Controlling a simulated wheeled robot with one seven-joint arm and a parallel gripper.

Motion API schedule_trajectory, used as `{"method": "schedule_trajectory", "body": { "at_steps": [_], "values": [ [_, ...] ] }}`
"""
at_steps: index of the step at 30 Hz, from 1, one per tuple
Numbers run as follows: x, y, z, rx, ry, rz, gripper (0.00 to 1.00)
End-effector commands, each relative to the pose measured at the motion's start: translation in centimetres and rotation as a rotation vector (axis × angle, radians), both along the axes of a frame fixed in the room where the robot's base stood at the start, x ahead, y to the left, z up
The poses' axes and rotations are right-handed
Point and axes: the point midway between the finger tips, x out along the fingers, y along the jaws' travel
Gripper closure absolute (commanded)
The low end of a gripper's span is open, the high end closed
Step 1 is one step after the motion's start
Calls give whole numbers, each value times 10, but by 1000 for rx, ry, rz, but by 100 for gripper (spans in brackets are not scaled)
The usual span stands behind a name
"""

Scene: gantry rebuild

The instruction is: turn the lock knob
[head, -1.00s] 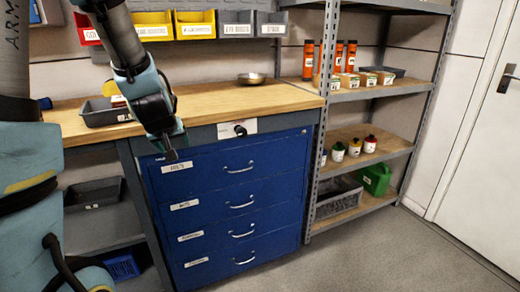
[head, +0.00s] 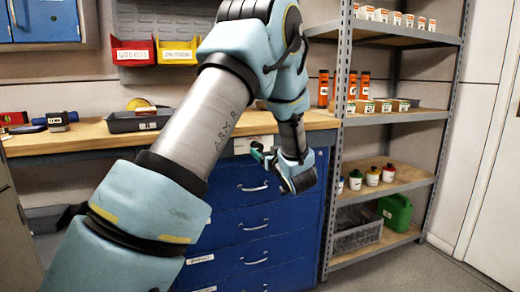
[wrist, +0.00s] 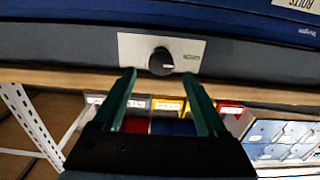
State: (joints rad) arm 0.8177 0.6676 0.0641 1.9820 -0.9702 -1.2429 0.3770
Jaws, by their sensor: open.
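The lock knob (wrist: 162,61) is a round black knob on a white plate (wrist: 132,48), set in the grey rail above the blue drawers. In the wrist view it lies just beyond and between my two green fingertips. My gripper (wrist: 159,76) is open and empty, its fingers spread wider than the knob; no contact shows. In the head view my gripper (head: 262,154) is in front of the plate (head: 241,146), of which only a part shows. The knob itself is hidden there behind my gripper and arm.
The blue drawer cabinet (head: 228,232) stands under the wooden worktop (head: 85,137). A grey tray (head: 140,121) lies on the top. A metal shelf rack (head: 343,130) with bottles and boxes stands close on the right. Open floor lies at the lower right.

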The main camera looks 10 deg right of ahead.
Motion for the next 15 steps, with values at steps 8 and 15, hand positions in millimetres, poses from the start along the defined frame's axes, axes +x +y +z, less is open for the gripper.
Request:
{"method": "schedule_trajectory", "body": {
  "at_steps": [8, 15],
  "values": [
    [45, 6, 0, -1, 0, 0, 25],
    [58, 8, 0, -1, 1, -1, 25]
  ]
}}
